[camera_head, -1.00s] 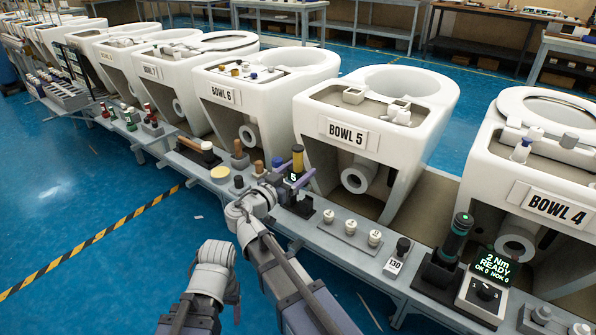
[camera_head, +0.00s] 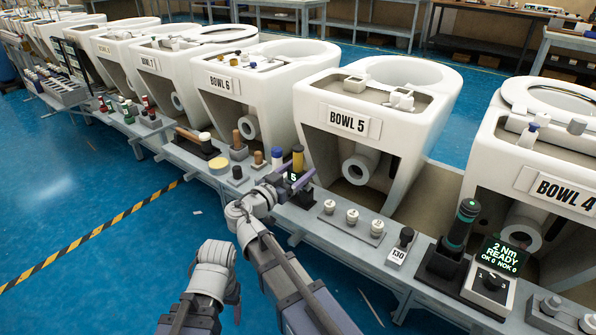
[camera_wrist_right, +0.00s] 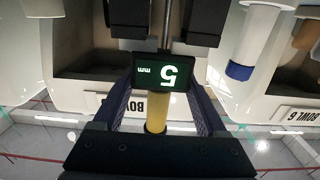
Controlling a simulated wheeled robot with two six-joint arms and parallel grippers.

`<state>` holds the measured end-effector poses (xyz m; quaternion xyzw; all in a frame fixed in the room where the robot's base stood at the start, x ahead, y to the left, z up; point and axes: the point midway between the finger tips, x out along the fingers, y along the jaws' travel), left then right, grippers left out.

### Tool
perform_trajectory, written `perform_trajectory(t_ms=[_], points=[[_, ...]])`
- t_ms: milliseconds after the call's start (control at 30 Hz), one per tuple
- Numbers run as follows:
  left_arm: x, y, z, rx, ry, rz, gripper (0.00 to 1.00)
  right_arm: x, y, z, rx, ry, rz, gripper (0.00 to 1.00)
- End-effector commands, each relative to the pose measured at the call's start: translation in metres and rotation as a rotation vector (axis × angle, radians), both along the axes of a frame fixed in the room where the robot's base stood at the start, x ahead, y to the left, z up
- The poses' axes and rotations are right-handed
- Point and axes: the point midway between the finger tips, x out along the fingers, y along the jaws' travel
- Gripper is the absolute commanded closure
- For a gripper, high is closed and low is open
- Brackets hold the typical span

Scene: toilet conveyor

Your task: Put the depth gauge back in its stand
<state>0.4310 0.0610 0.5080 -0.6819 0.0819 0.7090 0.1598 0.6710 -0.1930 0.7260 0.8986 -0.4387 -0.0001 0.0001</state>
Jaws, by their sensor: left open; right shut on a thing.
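The depth gauge has a yellow handle (camera_head: 298,158) and a dark display reading 5 (camera_head: 293,177). My right gripper (camera_head: 288,186) is shut on it, with the handle upright. In the right wrist view the display (camera_wrist_right: 161,73) reads "5 mm" upside down. A thin metal rod (camera_wrist_right: 167,25) runs from it between two dark blocks, and the yellow handle (camera_wrist_right: 156,113) lies between the purple-grey gripper sides. My left gripper (camera_head: 234,292) is open, low and left of the right arm, away from the gauge.
A blue-capped white cylinder (camera_head: 277,156) stands close left of the gauge; it also shows in the right wrist view (camera_wrist_right: 255,42). A tray with white-topped pieces (camera_head: 350,219) lies to the right. The BOWL 5 toilet (camera_head: 310,150) stands behind. The blue floor in front is open.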

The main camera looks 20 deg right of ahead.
Motion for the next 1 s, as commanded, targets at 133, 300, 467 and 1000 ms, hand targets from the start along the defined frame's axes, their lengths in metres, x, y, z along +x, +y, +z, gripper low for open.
perform_trajectory(t_ms=[133,300,467,1000], points=[[0.0,-0.0002,-0.0069,-0.001,0.0,-0.001,0.28,0.0,0.0,-0.0066,-0.001,-0.001,0.0,1.0],[0.0,-0.0003,-0.0067,-0.001,0.0,-0.002,0.28,0.0,0.0,-0.0064,-0.001,0.0,0.0,1.0],[0.0,-0.0003,-0.0066,-0.001,0.001,-0.002,0.28,0.0,0.0,-0.0063,-0.001,-0.001,0.0,0.22],[-0.0001,-0.0002,-0.0068,-0.001,0.001,-0.002,0.28,-0.0012,-0.0004,-0.0068,0.0,0.0,0.0,0.0]])
